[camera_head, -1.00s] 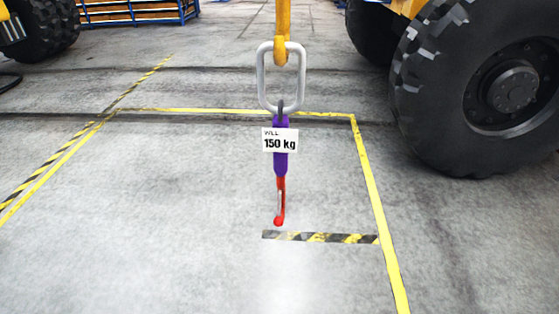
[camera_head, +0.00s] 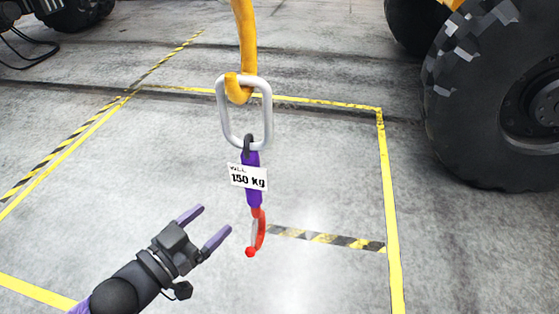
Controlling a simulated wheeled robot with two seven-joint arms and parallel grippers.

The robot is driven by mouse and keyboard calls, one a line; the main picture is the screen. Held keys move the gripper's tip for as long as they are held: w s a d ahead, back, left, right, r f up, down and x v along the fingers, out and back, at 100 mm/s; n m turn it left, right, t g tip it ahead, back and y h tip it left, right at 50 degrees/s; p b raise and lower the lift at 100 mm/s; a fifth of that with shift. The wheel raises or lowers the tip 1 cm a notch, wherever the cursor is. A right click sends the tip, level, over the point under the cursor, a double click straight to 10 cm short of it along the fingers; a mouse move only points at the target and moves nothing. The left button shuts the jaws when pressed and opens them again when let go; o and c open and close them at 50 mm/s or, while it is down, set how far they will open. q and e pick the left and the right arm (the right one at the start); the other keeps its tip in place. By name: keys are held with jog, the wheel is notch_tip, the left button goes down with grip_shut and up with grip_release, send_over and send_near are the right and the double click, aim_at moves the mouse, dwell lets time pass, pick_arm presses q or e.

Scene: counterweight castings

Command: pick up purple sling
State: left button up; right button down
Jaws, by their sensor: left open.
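The purple sling (camera_head: 253,196) hangs below a grey oblong ring (camera_head: 268,110), which hangs on a yellow hook (camera_head: 243,45). A white tag (camera_head: 248,177) reading "150 kg" covers part of the sling. A red hook (camera_head: 259,232) is at the sling's lower end. The sling hangs a little tilted. My left gripper (camera_head: 206,222) is open and empty, to the lower left of the sling, its fingers pointing up and right. It appears apart from the sling and the red hook. My right gripper is not in view.
A large black tyre (camera_head: 470,110) stands at the right, and part of another vehicle wheel (camera_head: 80,12) is at the upper left. Yellow floor lines (camera_head: 388,200) and a black-and-yellow strip (camera_head: 325,238) mark the concrete floor. The floor around the sling looks clear.

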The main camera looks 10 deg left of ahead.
aim_at(247, 191)
pick_arm(q)
jog(key=shift+m+h, duration=0.3)
jog(key=shift+h, duration=0.3)
jog(key=x, duration=0.3)
jog(key=r+b+x, duration=0.1)
jog(key=x, duration=0.3)
jog(key=d+r+x, duration=0.1)
jog(key=x, duration=0.2)
jog(key=shift+s+d+b, duration=0.2)
jog(key=shift+b, duration=0.1)
jog(key=shift+c, duration=0.3)
jog(key=c, duration=0.5)
grip_shut()
